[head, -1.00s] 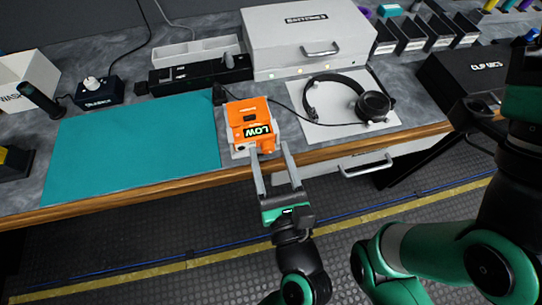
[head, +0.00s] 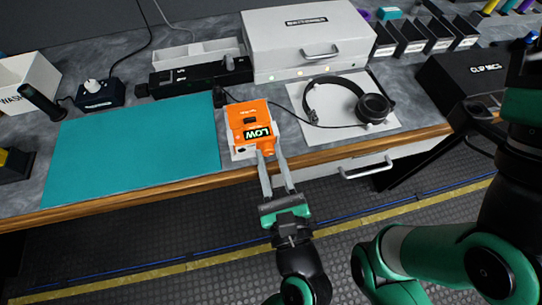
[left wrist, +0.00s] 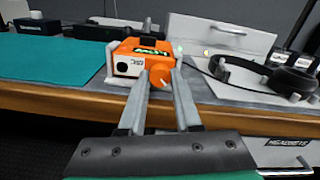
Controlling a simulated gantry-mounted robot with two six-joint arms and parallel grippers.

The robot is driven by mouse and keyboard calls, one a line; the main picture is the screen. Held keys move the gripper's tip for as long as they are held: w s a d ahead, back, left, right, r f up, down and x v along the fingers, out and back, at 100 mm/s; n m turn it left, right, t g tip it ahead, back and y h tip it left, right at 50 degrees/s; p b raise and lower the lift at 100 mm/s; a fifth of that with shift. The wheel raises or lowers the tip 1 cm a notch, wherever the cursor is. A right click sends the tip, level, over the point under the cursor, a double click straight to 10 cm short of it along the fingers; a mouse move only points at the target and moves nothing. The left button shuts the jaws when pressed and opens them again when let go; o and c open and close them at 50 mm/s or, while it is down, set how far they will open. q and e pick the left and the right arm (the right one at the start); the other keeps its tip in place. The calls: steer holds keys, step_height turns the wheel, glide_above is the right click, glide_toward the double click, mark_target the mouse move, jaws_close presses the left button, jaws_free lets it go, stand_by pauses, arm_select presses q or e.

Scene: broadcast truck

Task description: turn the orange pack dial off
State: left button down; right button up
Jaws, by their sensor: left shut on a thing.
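The orange pack (head: 250,118) stands on the counter near its front edge, beside the teal mat. Its screen (head: 258,134) reads LOW. In the left wrist view the pack (left wrist: 128,49) shows its front, with an orange dial (left wrist: 162,77) bearing a pale mark at its right side. My left gripper (head: 270,156) reaches in from the front, and its two fingers (left wrist: 161,82) are closed on the dial's sides. The fingers partly cover the dial. Only parts of my right arm show at the right; its gripper's fingers cannot be made out.
A teal mat (head: 135,150) lies left of the pack. Headphones (head: 345,101) rest on a pale pad at the right. The wooden counter edge (head: 110,200) runs below the pack.

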arm_select(q)
steer(key=shift+n, duration=0.5)
steer(key=c, duration=0.6)
jaws_free()
steer(key=shift+s+d, duration=0.1)
steer(key=shift+s, duration=0.15)
steer(key=s+d+p, duration=0.2)
steer(key=s+p, duration=0.1)
steer(key=s, duration=0.8)
